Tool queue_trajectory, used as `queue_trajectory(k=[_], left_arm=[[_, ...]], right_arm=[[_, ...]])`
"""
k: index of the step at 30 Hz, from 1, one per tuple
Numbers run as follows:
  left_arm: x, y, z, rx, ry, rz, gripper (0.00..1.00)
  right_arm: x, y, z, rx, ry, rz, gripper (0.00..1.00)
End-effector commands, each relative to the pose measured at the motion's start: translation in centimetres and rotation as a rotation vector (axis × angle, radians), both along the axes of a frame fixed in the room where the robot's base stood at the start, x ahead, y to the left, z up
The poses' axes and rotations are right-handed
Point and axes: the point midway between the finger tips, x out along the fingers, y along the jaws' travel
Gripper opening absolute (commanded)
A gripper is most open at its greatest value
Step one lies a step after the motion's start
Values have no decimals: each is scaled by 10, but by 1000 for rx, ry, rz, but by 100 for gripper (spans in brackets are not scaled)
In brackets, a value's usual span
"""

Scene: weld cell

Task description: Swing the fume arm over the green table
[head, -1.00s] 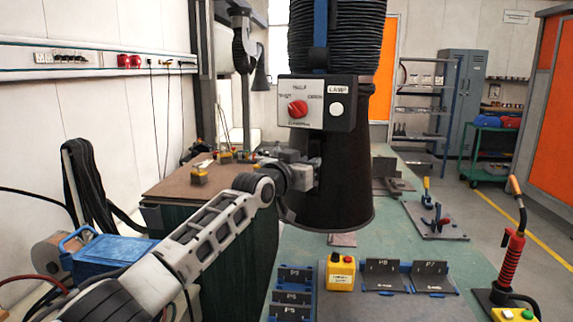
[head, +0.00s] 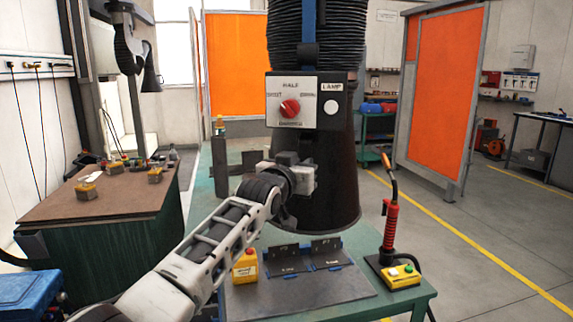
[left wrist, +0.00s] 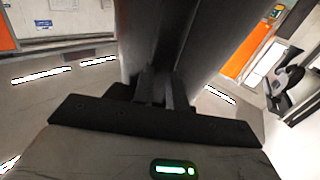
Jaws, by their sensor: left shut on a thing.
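The fume arm's dark hood (head: 336,185) hangs in the middle of the head view, below a black ribbed hose (head: 330,38). Its control box (head: 305,100) has a red knob and a lamp button. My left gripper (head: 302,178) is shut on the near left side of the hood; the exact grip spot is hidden. In the left wrist view a dark part of the fume arm (left wrist: 165,40) fills the space in front of the jaws (left wrist: 155,88). The hood appears above the green table (head: 362,242), with a gap below its rim. My right gripper is out of view.
On the green table are a yellow button box (head: 245,266), dark plates (head: 287,260) and a red-handled torch (head: 391,225) beside another yellow box (head: 399,276). A brown-topped bench (head: 105,192) stands left.

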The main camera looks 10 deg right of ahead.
Motion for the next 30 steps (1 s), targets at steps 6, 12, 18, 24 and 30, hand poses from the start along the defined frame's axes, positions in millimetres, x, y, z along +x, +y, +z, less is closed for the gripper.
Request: queue_trajectory(k=[6, 12, 18, 24, 30], left_arm=[[4, 6, 4, -1, -8, 9, 20], [3, 4, 1, 0, -4, 6, 36], [2, 3, 0, 1, -1, 4, 36], [-7, 5, -2, -1, 3, -5, 36], [-19, 21, -1, -3, 1, 7, 36]], right_arm=[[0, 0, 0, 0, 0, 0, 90], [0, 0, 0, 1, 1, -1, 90], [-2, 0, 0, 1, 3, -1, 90], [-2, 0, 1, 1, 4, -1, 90], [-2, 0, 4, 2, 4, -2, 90]])
